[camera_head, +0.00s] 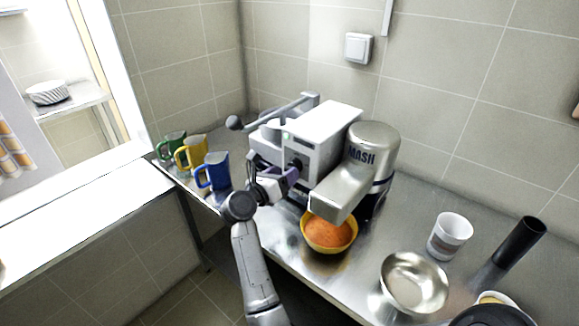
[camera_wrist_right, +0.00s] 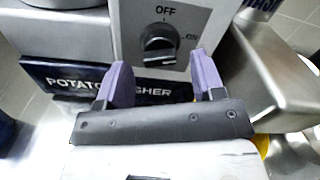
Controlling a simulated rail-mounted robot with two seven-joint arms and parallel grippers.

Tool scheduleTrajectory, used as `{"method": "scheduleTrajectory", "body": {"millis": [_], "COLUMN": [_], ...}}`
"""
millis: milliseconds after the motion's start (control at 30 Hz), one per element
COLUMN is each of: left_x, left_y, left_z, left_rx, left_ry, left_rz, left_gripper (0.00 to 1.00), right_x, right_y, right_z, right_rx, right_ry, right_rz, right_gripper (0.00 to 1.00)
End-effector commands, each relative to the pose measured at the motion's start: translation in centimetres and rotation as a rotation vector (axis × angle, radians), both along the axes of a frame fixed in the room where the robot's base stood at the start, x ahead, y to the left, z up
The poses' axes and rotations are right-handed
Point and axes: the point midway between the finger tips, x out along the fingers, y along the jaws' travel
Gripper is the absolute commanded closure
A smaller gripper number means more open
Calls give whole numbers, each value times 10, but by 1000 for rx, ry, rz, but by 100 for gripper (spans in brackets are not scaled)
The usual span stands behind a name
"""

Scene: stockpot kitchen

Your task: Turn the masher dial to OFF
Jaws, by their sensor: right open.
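The masher (camera_head: 325,124) is a white and steel machine marked MASH on the counter. The knob's grip bar lies roughly crosswise, not upright toward OFF; I cannot tell which end points. In the head view my right gripper (camera_head: 287,181) is close in front of the panel. In the right wrist view its purple fingers (camera_wrist_right: 160,75) are open and empty, apart from the dial, one to each side below it. My left gripper is not in view.
A yellow bowl with orange contents (camera_head: 329,234) sits below the masher's spout. A steel bowl (camera_head: 414,283), a white cup (camera_head: 449,236) and a black cylinder (camera_head: 518,241) stand to the right. Blue (camera_head: 214,171), yellow and green mugs stand left of my right gripper.

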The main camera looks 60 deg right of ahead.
Motion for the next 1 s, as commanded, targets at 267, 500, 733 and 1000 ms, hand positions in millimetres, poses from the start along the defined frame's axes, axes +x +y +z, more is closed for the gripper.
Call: {"method": "scheduleTrajectory", "body": {"millis": [267, 500, 733, 1000], "left_x": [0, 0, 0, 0], "left_y": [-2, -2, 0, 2], "left_z": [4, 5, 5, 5], "left_rx": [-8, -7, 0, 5], "left_ry": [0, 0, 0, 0], "left_rz": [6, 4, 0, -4], "left_gripper": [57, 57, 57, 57], "right_x": [-3, -4, -4, -4], "right_y": [-25, -29, -29, -29], "right_z": [0, 0, 0, 0], "right_rx": [0, 0, 0, 0], "right_ry": [1, 1, 1, 1], "right_rz": [1, 1, 1, 1], "right_gripper": [38, 38, 43, 69]}}
